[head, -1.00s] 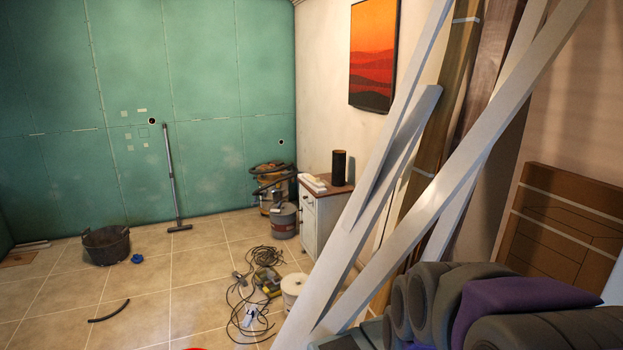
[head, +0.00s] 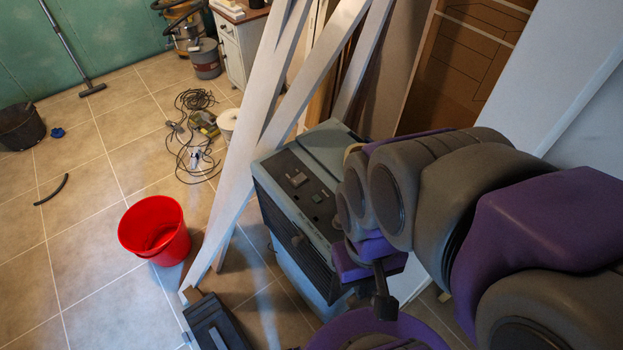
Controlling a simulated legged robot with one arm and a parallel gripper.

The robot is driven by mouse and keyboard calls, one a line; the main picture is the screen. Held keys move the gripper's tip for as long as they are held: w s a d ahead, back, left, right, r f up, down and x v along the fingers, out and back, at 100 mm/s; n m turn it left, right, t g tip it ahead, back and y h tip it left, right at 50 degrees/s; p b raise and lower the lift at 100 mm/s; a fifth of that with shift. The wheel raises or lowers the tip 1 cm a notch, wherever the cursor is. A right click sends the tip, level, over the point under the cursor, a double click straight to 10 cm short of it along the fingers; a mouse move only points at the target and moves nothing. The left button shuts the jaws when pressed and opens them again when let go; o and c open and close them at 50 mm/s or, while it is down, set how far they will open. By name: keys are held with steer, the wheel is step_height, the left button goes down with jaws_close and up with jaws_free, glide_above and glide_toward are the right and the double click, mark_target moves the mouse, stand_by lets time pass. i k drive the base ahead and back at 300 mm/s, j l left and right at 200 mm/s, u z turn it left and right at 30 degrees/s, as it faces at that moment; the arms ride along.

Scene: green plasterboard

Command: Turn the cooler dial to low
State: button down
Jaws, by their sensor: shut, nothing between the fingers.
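The cooler (head: 330,141) is a grey-blue box standing on the floor near the middle of the head view. Its dark control panel (head: 288,174) carries small raised knobs and a small greenish square. A rounded knob (head: 297,240) shows lower on its dark front. The dial's setting and markings are too small to read. My gripper (head: 384,303) is the dark end below the purple part of my arm. It is shut and empty, to the right of the panel and apart from its knobs. My arm hides the cooler's right side.
White planks (head: 262,135) lean close along the cooler's left side. A red bucket (head: 155,230) stands on the tiles to the left. Cables (head: 190,135) lie behind it, near a white cabinet (head: 238,50). A dark case (head: 220,325) is at the bottom. Floor at left is mostly clear.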

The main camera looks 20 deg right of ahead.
mark_target(336, 223)
steer(key=i+z, duration=0.1)
steer(key=z, duration=0.15)
steer(key=k+l, duration=0.1)
steer(key=l, duration=0.3)
steer(key=k+l, duration=0.1)
steer(key=l, duration=0.25)
steer(key=k+l, duration=0.1)
steer(key=l, duration=0.65)
steer(key=k+z, duration=0.05)
